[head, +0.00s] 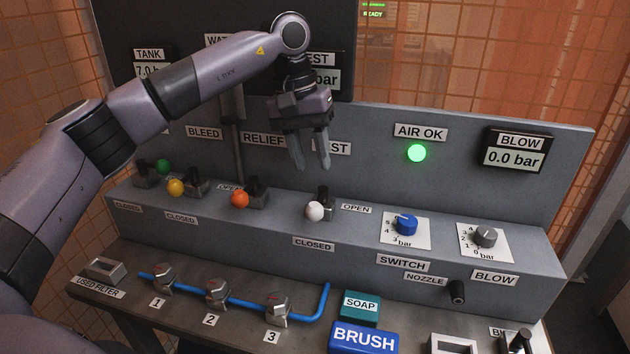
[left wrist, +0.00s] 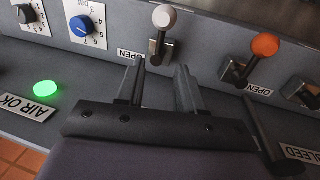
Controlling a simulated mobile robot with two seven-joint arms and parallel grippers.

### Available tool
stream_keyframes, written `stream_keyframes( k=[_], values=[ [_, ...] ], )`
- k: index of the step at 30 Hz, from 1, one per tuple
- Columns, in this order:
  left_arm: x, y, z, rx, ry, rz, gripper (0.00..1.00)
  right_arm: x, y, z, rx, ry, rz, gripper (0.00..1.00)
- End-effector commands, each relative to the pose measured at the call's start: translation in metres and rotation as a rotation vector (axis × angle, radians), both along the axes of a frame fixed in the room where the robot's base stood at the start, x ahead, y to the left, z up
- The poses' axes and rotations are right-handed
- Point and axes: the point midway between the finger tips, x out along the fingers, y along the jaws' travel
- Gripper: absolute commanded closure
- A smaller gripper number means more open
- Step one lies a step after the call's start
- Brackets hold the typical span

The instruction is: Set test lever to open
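The test lever has a white ball knob (head: 314,211) on a dark handle and sits on the console ledge below the TEST label (head: 332,147). Its knob points toward the front, toward the CLOSED label (head: 313,244); the OPEN label (head: 356,209) is to the right of its base. My left gripper (head: 312,168) points down above and behind the lever, with its fingers apart and nothing between them. In the left wrist view the white knob (left wrist: 164,17) lies beyond the fingertips (left wrist: 160,68), apart from them. My right gripper is not in view.
An orange-knobbed lever (head: 240,199) stands to the left, with yellow (head: 175,187) and green (head: 163,167) ones farther left. A blue dial (head: 406,225) and a grey dial (head: 485,237) are to the right. The upright panel (head: 370,165) is close behind the gripper.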

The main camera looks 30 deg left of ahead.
Motion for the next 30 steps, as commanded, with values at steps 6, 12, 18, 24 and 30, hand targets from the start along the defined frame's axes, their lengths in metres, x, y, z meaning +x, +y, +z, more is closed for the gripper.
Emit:
stream_keyframes(
  k=[6, 12, 18, 24, 30],
  values=[
    [0.001, -0.007, -0.035, 0.0, 0.005, -0.001, 0.63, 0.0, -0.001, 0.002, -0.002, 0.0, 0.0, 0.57],
    [0.002, -0.011, -0.055, -0.003, 0.002, 0.002, 0.63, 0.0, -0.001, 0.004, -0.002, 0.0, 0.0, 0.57],
    [0.002, -0.012, -0.059, -0.003, 0.001, 0.002, 0.63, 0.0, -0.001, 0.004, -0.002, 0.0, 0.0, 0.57],
    [0.002, -0.012, -0.058, -0.003, 0.001, 0.002, 0.89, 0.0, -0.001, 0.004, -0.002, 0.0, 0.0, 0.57],
    [0.002, -0.012, -0.058, -0.003, 0.001, 0.003, 1.0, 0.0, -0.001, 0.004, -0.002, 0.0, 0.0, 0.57]
  ],
)
